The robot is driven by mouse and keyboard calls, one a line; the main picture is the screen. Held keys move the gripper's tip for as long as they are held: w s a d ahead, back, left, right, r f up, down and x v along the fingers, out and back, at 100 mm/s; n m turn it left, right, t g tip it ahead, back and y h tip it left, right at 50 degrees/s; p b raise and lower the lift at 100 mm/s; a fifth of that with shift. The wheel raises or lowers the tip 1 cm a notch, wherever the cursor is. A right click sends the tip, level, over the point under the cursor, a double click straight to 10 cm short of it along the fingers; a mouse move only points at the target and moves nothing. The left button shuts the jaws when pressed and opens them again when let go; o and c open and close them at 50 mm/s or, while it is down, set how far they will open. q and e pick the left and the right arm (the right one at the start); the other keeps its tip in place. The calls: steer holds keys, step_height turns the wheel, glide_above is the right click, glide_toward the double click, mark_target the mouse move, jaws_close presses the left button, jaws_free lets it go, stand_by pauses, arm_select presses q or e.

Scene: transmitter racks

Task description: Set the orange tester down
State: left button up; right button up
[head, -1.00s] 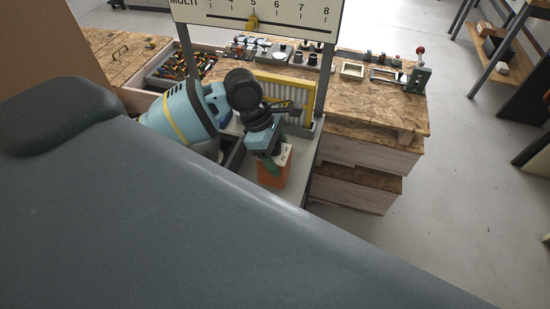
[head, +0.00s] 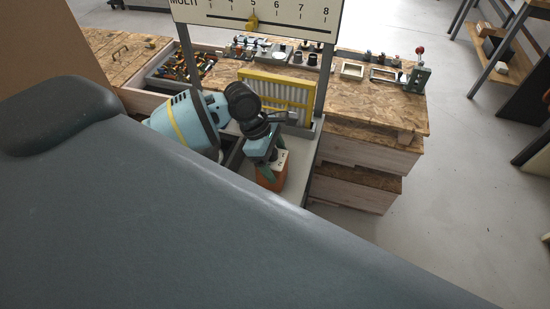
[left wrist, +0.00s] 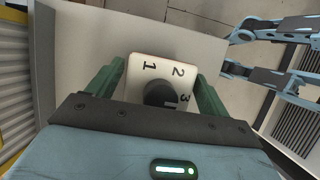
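The orange tester (head: 270,180) is a small orange box with a white top face, over the grey shelf of the rack at the middle of the head view. In the left wrist view, its white top (left wrist: 150,72) shows the numbers 1, 2, 3 and a black knob. My left gripper (head: 269,172) has its green fingers on two opposite sides of the tester, against its edges in the left wrist view (left wrist: 161,80). The tester is upright. I cannot tell whether its base touches the shelf.
The grey shelf (head: 297,180) has bare room right of the tester. A yellow-framed panel of white slats (head: 277,97) stands behind. A sign with a number scale (head: 260,18) hangs above on grey posts. The wooden bench (head: 375,105) behind holds several small parts and a red-knobbed device (head: 417,78).

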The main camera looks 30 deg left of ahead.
arm_select(q)
steer(key=shift+o, duration=0.6)
steer(key=shift+r, duration=0.2)
steer(key=v, duration=1.1)
steer(key=shift+a+r, duration=0.2)
steer(key=shift+r, duration=0.2)
